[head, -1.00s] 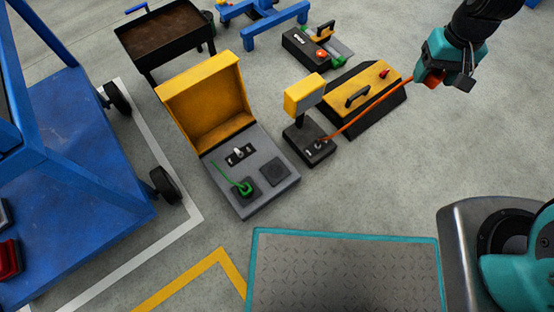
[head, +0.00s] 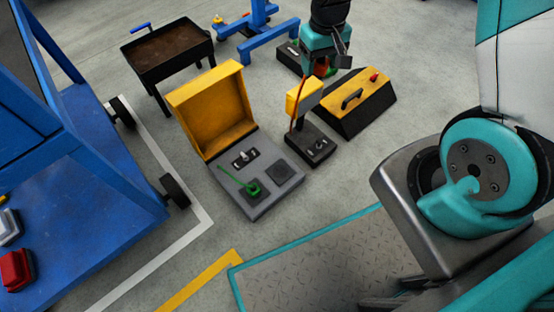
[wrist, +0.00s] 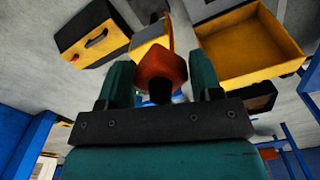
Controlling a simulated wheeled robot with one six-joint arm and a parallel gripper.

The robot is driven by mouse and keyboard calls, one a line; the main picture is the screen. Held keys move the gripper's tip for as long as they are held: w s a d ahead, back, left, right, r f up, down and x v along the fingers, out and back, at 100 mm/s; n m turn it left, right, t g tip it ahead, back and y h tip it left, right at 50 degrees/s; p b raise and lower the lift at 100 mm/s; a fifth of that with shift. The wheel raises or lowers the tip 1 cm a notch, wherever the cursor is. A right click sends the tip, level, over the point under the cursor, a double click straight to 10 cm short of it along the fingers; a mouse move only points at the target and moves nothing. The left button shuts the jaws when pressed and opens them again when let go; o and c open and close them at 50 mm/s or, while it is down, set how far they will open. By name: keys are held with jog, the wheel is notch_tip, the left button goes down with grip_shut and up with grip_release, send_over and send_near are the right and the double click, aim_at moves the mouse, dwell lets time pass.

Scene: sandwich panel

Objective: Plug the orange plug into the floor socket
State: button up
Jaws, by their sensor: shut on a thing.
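My gripper (head: 322,66) is at the top middle of the head view, in the air behind the yellow-headed post. It is shut on the orange plug, which shows between the teal fingers in the wrist view (wrist: 160,68). An orange cable (head: 302,88) runs down from the gripper past the post. The grey floor socket box (head: 262,203) stands on the floor with its yellow lid (head: 212,108) open. A green plug with a green cable (head: 253,188) sits in its front left place. A dark square outlet (head: 279,172) to its right has no plug in it.
The yellow-headed post (head: 303,97) on its black base (head: 311,149) stands between the gripper and the socket box. A black and yellow toolbox (head: 355,103) is to the right. A blue cart (head: 90,190) and brown-topped trolley (head: 168,55) stand left. Floor before the box is clear.

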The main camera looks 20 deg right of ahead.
jog(key=w+a+f+m+b, duration=0.15)
jog(key=f+b, duration=0.25)
jog(key=f, duration=0.4)
jog(key=s+a+f+m+b, duration=0.1)
jog(key=a+f+b, duration=0.2)
jog(key=f, duration=0.6)
jog(key=m+b, duration=0.3)
jog(key=b, duration=0.4)
send_over(281, 172)
notch_tip(281, 172, down, 19)
jog(key=shift+w+r, duration=0.1)
jog(key=shift+w, duration=0.05)
notch_tip(281, 172, down, 6)
jog(key=b, duration=0.5)
jog(key=shift+b, duration=0.3)
jog(key=shift+r+p, duration=0.15)
jog(key=shift+p, duration=0.65)
jog(key=shift+f+b, duration=0.4)
jog(key=shift+f, duration=0.3)
jog(key=o, duration=1)
jog(key=shift+c, duration=0.2)
